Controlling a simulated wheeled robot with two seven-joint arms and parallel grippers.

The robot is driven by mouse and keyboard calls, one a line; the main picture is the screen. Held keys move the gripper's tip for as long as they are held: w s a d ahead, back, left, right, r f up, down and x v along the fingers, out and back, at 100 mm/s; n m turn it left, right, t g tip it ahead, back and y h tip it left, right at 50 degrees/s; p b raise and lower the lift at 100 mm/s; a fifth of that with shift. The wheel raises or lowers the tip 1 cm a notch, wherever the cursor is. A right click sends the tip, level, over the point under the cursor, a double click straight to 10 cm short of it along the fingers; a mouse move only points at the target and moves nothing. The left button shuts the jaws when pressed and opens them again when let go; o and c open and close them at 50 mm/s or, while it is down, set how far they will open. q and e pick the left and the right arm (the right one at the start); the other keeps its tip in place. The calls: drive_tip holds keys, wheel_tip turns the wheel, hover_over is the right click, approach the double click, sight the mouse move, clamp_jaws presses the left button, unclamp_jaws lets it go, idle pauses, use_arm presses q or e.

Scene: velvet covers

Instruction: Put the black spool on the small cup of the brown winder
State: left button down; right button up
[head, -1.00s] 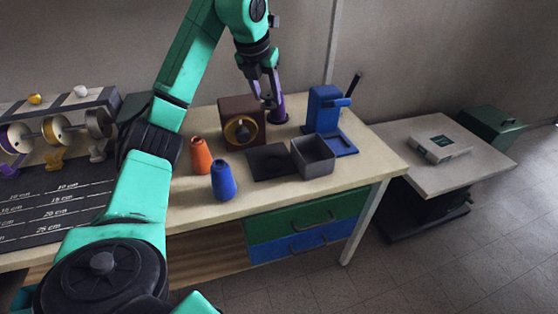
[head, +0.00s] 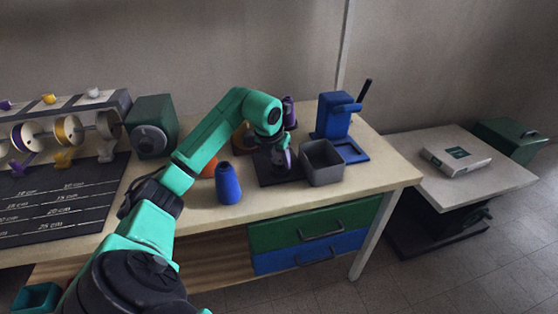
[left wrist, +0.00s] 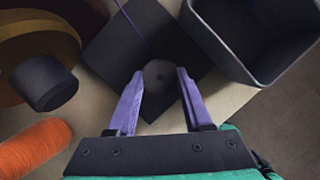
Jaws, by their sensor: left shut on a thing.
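My left gripper (head: 283,158) reaches down over the dark square mat (head: 268,176). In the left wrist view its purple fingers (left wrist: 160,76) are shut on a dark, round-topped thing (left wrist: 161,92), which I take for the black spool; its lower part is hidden. The dark mat (left wrist: 118,48) lies beneath it. The brown winder (head: 240,136) is mostly hidden behind my left arm in the head view. In the left wrist view its gold disc (left wrist: 12,88) and a short dark cylinder (left wrist: 40,84) show at the left. My right gripper is out of view.
A grey open bin (head: 322,164) stands right of the mat, close to the gripper. A blue cone (head: 229,186) and a partly hidden orange cone (head: 208,169) stand left. A purple cone (head: 289,112) and a blue stand (head: 334,118) are behind. A thin purple line (left wrist: 133,21) crosses the mat.

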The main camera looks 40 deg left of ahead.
use_arm(q)
drive_tip(key=shift+f, duration=0.1)
drive_tip(key=shift+s+d+f+b, duration=0.25)
drive_tip(key=shift+f+b, duration=0.15)
drive_tip(key=shift+f, duration=0.1)
drive_tip(key=shift+c, duration=1.6)
unclamp_jaws()
drive_tip(key=shift+f, duration=0.15)
drive_tip(key=w+a+p+v, duration=0.1)
drive_tip(key=v, duration=1.2)
drive_tip(key=shift+d+r, duration=0.3)
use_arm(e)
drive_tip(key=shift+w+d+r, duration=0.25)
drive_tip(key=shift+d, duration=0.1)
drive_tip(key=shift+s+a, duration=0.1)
